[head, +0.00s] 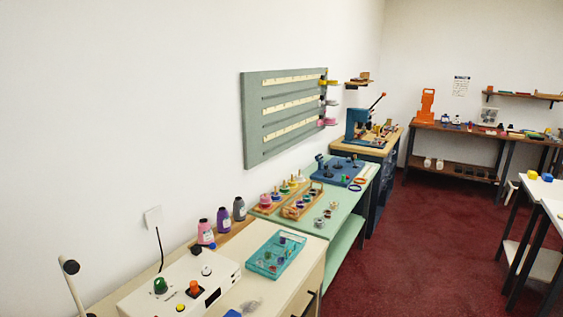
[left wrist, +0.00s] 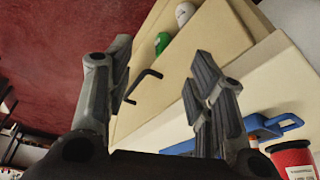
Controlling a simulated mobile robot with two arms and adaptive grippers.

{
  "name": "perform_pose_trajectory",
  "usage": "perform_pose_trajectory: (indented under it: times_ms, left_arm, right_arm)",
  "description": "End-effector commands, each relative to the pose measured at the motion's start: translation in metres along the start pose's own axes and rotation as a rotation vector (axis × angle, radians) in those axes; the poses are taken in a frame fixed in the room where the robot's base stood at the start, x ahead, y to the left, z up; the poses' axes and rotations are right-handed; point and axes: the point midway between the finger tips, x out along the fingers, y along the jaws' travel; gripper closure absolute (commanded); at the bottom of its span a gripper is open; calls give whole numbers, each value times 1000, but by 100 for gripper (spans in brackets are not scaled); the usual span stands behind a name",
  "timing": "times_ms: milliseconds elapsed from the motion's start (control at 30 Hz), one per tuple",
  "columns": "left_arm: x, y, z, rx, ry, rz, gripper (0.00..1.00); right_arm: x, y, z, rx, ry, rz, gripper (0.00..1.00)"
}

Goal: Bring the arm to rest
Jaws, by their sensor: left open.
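My left gripper (left wrist: 160,62) shows in the left wrist view with its two fingers spread wide apart. Nothing is held between them. Behind the fingers are a cream cabinet (left wrist: 215,32) and a dark red floor. The camera looks at the cabinet tilted. Neither of my grippers shows in the head view. My right gripper is in no view.
In the left wrist view, a black bent handle (left wrist: 145,80) shows between the fingers. A blue object (left wrist: 272,127) and a red container (left wrist: 291,157) lie beyond the right finger. In the head view, a teal tray (head: 275,265) and white box (head: 150,300) occupy the near counter; red floor (head: 430,240) is open.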

Motion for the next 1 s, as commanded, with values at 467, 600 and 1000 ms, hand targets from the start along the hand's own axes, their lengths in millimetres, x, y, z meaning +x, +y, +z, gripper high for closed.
perform_pose_trajectory:
  times_ms: [467, 600, 1000]
  left_arm:
    - [162, 7, 48, 8, -67, 9, 51]
    - [212, 10, 81, 12, -90, 12, 51]
    - [316, 15, 205, 28, -158, 20, 51]
  right_arm:
    - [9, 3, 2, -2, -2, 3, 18]
    - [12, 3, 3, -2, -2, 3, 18]
    - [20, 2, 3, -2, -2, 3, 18]
